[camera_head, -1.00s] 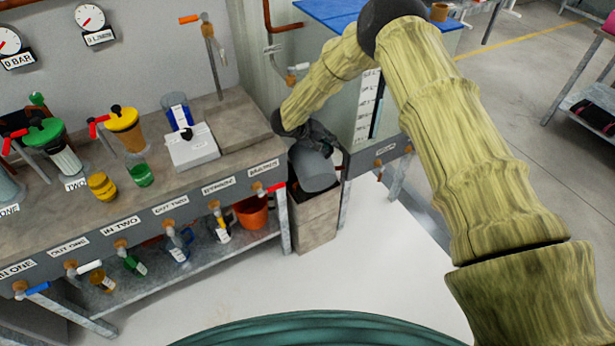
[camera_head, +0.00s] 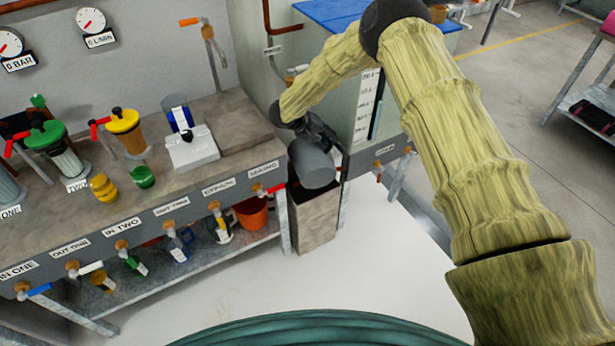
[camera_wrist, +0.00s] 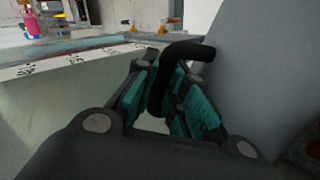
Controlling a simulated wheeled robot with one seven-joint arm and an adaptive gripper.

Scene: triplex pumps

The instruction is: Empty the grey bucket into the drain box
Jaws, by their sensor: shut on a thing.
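The grey bucket (camera_head: 312,164) is tipped on its side over the open top of the brown drain box (camera_head: 316,219), which stands on the floor between the bench and the tank. My gripper (camera_head: 312,130) is at the bucket's upper side, mostly hidden behind it in the head view. In the wrist view my gripper (camera_wrist: 168,102) has its teal finger pads shut around the bucket's black handle (camera_wrist: 187,52). The grey bucket wall (camera_wrist: 262,70) fills the right side of that view. The inside of the bucket and any flow from it are hidden.
The bench (camera_head: 238,148) with labelled valves stands left of the box. An orange bucket (camera_head: 251,212) sits on its lower shelf. A tank with a level scale (camera_head: 366,108) stands close on the right. The white floor in front (camera_head: 380,262) is clear.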

